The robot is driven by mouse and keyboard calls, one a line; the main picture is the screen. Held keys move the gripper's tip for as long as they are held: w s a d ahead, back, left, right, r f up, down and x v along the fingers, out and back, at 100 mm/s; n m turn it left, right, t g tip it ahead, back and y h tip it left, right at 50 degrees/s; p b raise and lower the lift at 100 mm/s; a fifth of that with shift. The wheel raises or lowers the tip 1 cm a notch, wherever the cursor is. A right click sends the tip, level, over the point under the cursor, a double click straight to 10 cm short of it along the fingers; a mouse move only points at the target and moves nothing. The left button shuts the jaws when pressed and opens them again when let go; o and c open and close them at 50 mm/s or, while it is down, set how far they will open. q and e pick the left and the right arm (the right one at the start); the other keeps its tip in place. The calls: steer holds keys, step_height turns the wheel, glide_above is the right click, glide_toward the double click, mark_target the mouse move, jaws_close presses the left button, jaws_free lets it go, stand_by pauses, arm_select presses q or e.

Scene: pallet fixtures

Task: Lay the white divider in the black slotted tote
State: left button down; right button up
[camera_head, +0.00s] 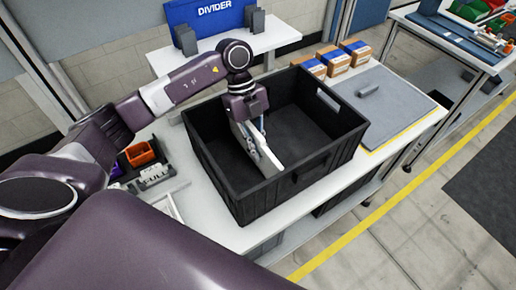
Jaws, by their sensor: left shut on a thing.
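The black tote (319,165) stands open on the white table, and its dark floor shows at the right and back. My left gripper (247,118) reaches down over the left part of the tote and is shut on the white divider (268,158). The divider is a thin, long panel, tilted, running from the gripper down toward the front wall inside the tote. I cannot tell whether its lower edge touches the tote's floor or sits in a slot. My right gripper is not in view.
Several brown boxes with blue tops (338,61) stand behind the tote. A grey board (395,108) lies to its right. A blue DIVIDER sign (213,11) stands on a shelf behind.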

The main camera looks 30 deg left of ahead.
mark_target(252, 127)
arm_select(q)
steer(key=shift+f, duration=0.15)
steer(key=c, duration=2)
jaws_free()
steer(key=v, duration=1.2)
steer(key=shift+d, duration=0.1)
